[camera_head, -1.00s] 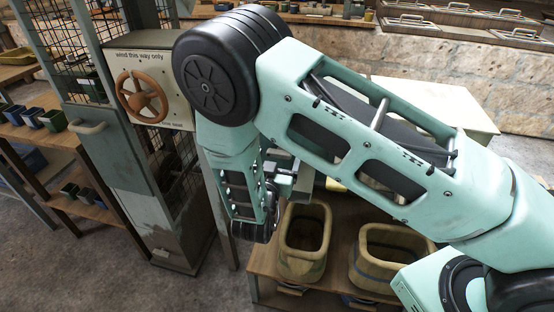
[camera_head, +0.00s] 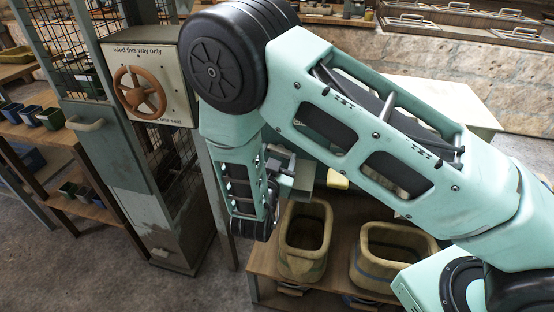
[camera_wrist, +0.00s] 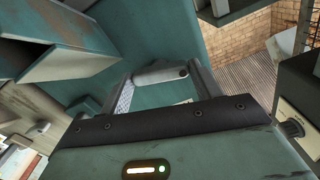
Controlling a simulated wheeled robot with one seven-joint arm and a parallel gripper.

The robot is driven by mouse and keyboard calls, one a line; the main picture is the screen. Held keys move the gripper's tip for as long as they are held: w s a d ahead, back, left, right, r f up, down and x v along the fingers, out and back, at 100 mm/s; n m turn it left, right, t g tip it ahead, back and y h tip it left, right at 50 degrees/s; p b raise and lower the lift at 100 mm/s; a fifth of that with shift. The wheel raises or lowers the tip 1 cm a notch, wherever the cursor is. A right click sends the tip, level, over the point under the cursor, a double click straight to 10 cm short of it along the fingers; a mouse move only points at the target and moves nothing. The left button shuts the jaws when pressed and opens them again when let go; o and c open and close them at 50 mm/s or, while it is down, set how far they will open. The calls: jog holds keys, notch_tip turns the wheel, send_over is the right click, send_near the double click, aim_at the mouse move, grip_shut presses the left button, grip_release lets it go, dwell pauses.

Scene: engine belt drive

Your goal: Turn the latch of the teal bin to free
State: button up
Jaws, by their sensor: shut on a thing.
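In the wrist view, my gripper (camera_wrist: 160,86) has its two fingers on either side of a small grey latch-like piece (camera_wrist: 157,74) with a dark pin at its end. The piece lies against a broad teal surface (camera_wrist: 160,40), likely the teal bin. My gripper is shut on this piece, though the contact is partly hidden by the dark edge of the gripper body. In the head view, my arm covers the fingers and the latch, and only grey parts by the wrist show. I cannot read the latch's angle from there.
Two worn yellowish bins (camera_head: 304,243) stand on a wooden bench below my wrist. A panel with an orange handwheel (camera_head: 139,92) stands to the left of my arm. A shelf with small pots (camera_head: 50,119) is at far left. The floor at lower left is clear.

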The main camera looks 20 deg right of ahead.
jog(key=m+b, duration=0.2)
jog(key=m, duration=0.1)
jog(key=m+b, duration=0.1)
jog(key=shift+f+m, duration=0.25)
jog(key=shift+m, duration=0.05)
jog(key=m+b, duration=0.3)
jog(key=shift+m, duration=0.4)
jog(key=m+b, duration=0.4)
jog(key=b, duration=0.2)
jog(key=shift+m, duration=0.4)
jog(key=shift+r+m+b, duration=0.1)
jog(key=shift+m+b, duration=0.8)
jog(key=shift+b, duration=0.15)
jog(key=o, duration=1)
jog(key=shift+r, duration=0.1)
jog(key=shift+s, duration=0.1)
jog(key=p+v, duration=0.2)
jog(key=v, duration=1.5)
jog(key=shift+s+a, duration=0.15)
